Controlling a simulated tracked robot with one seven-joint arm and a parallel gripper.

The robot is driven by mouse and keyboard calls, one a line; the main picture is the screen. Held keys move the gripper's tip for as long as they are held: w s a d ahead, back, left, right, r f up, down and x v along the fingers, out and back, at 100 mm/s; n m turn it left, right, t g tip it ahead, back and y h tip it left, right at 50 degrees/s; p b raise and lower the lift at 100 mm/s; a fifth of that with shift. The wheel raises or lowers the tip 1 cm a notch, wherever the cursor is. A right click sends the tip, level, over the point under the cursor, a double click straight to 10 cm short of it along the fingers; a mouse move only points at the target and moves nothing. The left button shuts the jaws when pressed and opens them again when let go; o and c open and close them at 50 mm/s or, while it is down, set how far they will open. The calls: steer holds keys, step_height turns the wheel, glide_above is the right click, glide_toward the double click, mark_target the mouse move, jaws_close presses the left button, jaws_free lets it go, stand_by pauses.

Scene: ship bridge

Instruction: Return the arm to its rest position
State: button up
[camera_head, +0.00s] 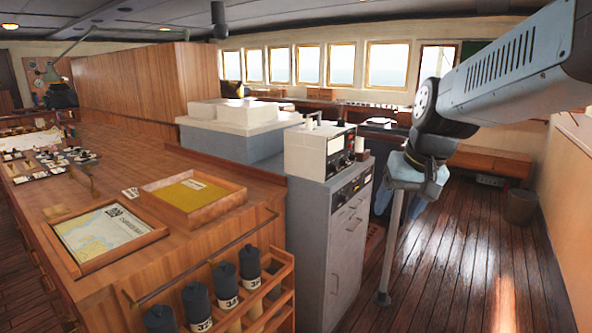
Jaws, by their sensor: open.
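My arm reaches in from the upper right, a grey link with slots (520,65) that runs down to a dark round joint (427,97). Below that joint the arm bends down to a dark wrist and a pale blue-grey end, my gripper (425,178). It is small and seen at an angle, so its fingers are hard to make out. It is open, and I see nothing held in it. In the picture it overlaps the top of a grey metal post (390,245); I cannot tell whether they touch.
A grey cabinet (335,235) with instruments (318,150) on top stands left of the post. A wooden chart counter (110,190) with a framed map (108,235) and a yellow-bottomed tray (193,193) fills the left. A bin (520,207) stands at the right wall. The plank floor (470,260) right of the post is clear.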

steer(key=s+d+t+h, duration=0.1)
steer(key=s+d, duration=0.2)
steer(key=s, duration=0.7)
steer(key=shift+d+r+n+t, duration=0.3)
steer(key=shift+r+t, duration=0.1)
steer(key=shift+c, duration=0.2)
